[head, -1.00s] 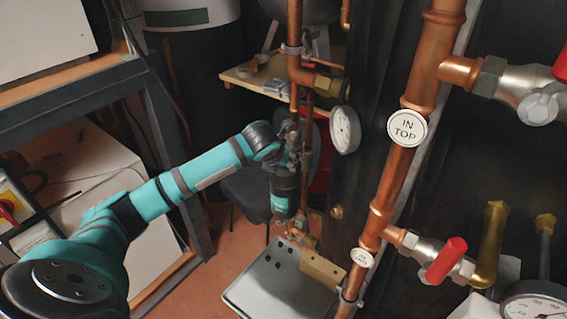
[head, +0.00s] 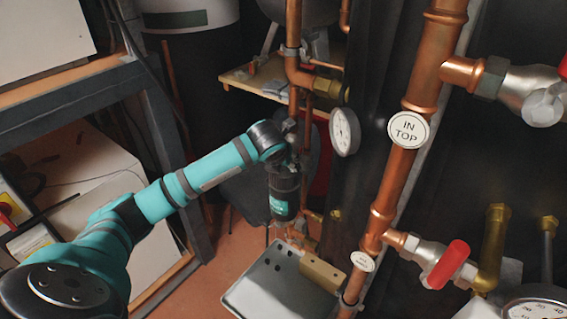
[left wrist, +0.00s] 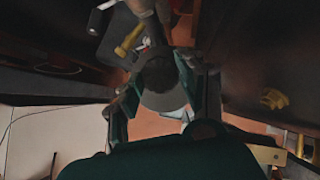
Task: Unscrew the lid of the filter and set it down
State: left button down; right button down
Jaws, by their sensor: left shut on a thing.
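My left gripper (head: 280,232) points down beside the copper pipework, at the end of the teal arm that comes in from the left. In the left wrist view its fingers (left wrist: 160,95) close around a round, dark grey thing, which looks like the lid of the filter (left wrist: 163,98). The image there is dark, so the exact contact is hard to see. In the head view the lid cannot be made out clearly at the fingertips. My right gripper is in neither view.
A grey metal tray (head: 262,288) lies below the gripper. A round gauge (head: 345,131) and a thick copper pipe (head: 408,165) with red-handled valves stand to the right. A wooden shelf (head: 258,80) is behind. A dark metal frame (head: 165,125) stands at left.

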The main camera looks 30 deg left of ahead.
pick_arm(q)
jog(key=shift+r, duration=0.25)
jog(key=shift+r+p, duration=0.9)
jog(key=shift+r, duration=1.45)
